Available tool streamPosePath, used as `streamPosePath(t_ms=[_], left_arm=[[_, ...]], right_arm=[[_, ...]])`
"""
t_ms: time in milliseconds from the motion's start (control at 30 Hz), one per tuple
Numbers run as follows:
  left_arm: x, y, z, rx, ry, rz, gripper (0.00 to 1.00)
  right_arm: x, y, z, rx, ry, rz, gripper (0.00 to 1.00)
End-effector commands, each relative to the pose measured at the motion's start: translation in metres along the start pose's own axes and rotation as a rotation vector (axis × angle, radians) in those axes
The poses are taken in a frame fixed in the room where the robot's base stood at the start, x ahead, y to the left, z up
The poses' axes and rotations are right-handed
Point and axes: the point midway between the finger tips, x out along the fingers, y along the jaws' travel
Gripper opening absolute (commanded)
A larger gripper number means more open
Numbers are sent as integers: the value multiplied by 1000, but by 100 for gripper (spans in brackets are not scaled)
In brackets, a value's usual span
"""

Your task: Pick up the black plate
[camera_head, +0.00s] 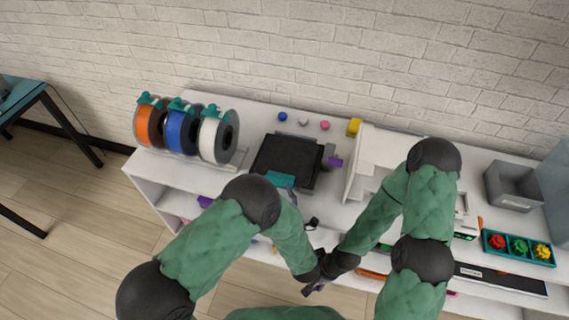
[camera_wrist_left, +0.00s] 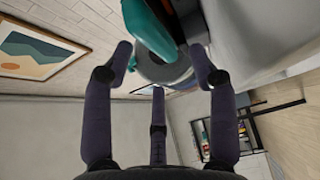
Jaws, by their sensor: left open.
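The black plate (camera_head: 287,160) lies flat on the white bench, left of a white machine frame. A teal piece (camera_head: 281,179) sits at its front edge. In the left wrist view my left gripper (camera_wrist_left: 162,62) is open, its dark fingers spread. A teal piece (camera_wrist_left: 150,28) reaches in close from the top, around the fingertips. I see no firm hold on it. In the head view my left forearm hides most of the left hand. My right gripper (camera_head: 316,287) is at the bottom centre, dark and small, away from the plate; its jaws are unclear.
Orange, blue and white spools (camera_head: 215,136) stand left of the plate. Small coloured balls (camera_head: 303,122) and a yellow block (camera_head: 354,127) lie behind it. A purple part (camera_head: 335,162) is close on its right. A grey bin (camera_head: 513,186) and teal tray (camera_head: 519,247) stand far right.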

Motion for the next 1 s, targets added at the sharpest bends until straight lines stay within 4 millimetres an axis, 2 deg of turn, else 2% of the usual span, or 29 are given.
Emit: streamPosePath(t_ms=[100,333,600,733,933,967,1000], left_arm=[[15,-1,-1,-1,3,0,58],[30,0,1,-2,3,1,58],[66,1,3,-2,4,0,58],[72,2,4,-1,1,0,58],[73,3,4,0,0,0,58],[73,3,4,0,0,0,55],[73,3,4,-1,1,0,44]], right_arm=[[4,2,0,0,0,0,64],[9,3,0,0,0,0,64],[21,8,-1,0,0,0,64],[22,8,-1,0,0,0,64],[22,8,-1,0,0,0,64],[22,8,-1,0,0,0,64],[22,8,-1,0,0,0,64]])
